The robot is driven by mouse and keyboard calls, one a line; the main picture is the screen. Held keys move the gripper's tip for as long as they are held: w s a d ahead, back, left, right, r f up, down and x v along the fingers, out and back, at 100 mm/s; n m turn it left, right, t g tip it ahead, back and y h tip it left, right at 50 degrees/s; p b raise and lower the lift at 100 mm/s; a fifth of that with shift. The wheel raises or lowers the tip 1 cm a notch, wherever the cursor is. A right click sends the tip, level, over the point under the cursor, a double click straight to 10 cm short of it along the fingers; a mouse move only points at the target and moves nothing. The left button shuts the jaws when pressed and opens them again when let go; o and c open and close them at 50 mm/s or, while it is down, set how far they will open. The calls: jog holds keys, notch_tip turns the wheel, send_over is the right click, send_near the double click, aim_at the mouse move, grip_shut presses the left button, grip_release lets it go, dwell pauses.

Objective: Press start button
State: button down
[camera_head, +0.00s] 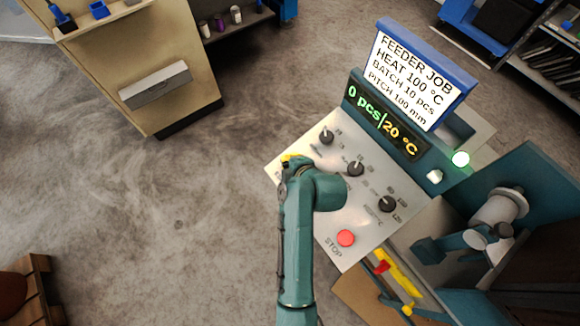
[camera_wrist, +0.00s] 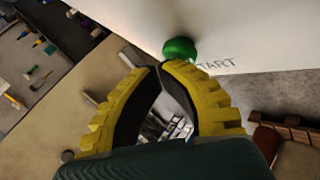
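The green start button (camera_wrist: 180,48) sticks out of the pale panel in the wrist view, with part of its label, "TART", beside it. My gripper (camera_wrist: 160,66) has its yellow fingertips together, with nothing held between them. The tips are just left of and below the button in that view; whether they touch it I cannot tell. In the head view my gripper (camera_head: 291,158) is at the left edge of the control panel (camera_head: 320,165), and my arm hides the start button there. The red stop button (camera_head: 345,238) is at the panel's lower end.
A display (camera_head: 385,118) reads "0 pcs|20 °C". A job sign (camera_head: 415,75) stands above it. A green lamp (camera_head: 460,159) is lit. Open floor (camera_head: 170,220) lies to the left.

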jog(key=shift+s+a+r+p, duration=0.1)
jog(key=shift+r+p, duration=0.3)
jog(key=shift+r, duration=0.05)
jog(key=shift+s+a+r+p, duration=0.1)
jog(key=shift+r+p, duration=0.3)
